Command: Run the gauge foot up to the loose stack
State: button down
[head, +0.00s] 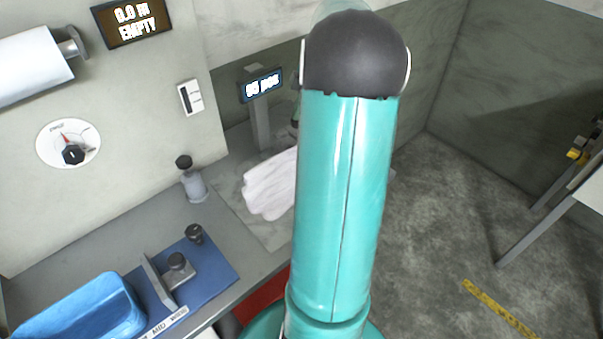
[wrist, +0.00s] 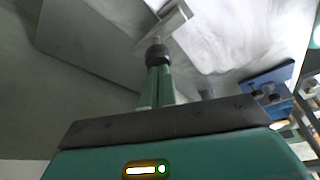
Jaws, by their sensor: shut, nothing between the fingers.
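A pale, pinkish-white stack of soft sheets (head: 270,184) lies on a light grey mat (head: 233,190) in the head view, its right side hidden by my arm. A blue board (head: 215,268) on the bench carries an upright metal plate (head: 158,281), a metal block with a dark knob (head: 178,268) and a separate small dark knob (head: 194,233). I cannot tell which part is the gauge foot. In the wrist view my gripper (wrist: 158,72) is shut and empty. A dark round piece (wrist: 157,55) and a pale metal bar (wrist: 168,26) show at its tips; contact is unclear.
A blue tray (head: 85,310) stands at the front left. A grey bottle-like object with a dark knob (head: 192,180) stands by the wall. A small display on a post (head: 261,86) rises behind the stack. A blue board (wrist: 268,84) shows at right in the wrist view.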

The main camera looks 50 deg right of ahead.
notch_tip(320, 180, up, 14)
dwell(1.7)
dwell(0.4)
jog(key=w+a+m+h, duration=0.2)
jog(key=a+m+h, duration=0.15)
jog(key=a, duration=2.15)
jog(key=s+a+f+m+t, duration=0.1)
jog(key=s+a+f+m, duration=0.2)
jog(key=s+a, duration=0.2)
jog(key=s+a+f+m+t, duration=0.1)
jog(key=s+a+f+m, duration=0.2)
jog(key=a, duration=0.8)
jog(key=shift+s+a+f+t, duration=0.3)
jog(key=shift+s+f+t, duration=0.15)
jog(key=shift+s, duration=0.45)
